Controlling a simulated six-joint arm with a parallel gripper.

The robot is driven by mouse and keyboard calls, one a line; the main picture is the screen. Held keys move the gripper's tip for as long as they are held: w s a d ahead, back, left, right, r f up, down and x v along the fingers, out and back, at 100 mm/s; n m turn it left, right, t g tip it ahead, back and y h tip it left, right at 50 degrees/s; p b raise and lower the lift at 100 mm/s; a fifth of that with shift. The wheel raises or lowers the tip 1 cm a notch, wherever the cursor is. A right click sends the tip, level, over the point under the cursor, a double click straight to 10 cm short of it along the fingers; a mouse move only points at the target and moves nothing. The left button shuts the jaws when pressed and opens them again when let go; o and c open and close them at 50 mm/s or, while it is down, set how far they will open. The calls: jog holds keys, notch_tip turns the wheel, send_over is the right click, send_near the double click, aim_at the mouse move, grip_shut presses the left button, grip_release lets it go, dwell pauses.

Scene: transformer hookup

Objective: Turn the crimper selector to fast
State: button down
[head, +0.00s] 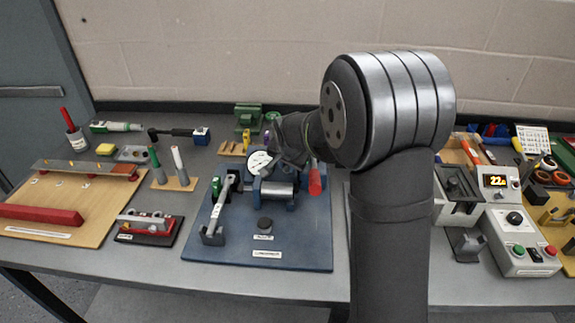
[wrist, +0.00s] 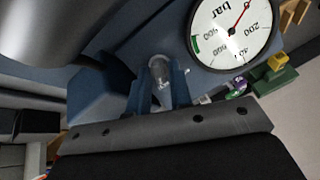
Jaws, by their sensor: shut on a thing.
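The crimper (head: 277,189) stands on a blue base plate (head: 300,250), with a round white pressure gauge (head: 259,162) at its back. The gauge, marked bar, also fills the upper right of the wrist view (wrist: 232,30); its red needle points up and right. My gripper (wrist: 160,92) is behind the crimper, close beside the gauge, and its fingers are shut on a small grey post (wrist: 159,70). This post appears to be the selector; its markings and setting are hidden. My arm covers part of the crimper's right side in the head view.
A green block (head: 249,117) stands behind. A control box (head: 520,240) is at the right.

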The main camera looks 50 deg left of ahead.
jog(key=c, duration=1.3)
grip_release()
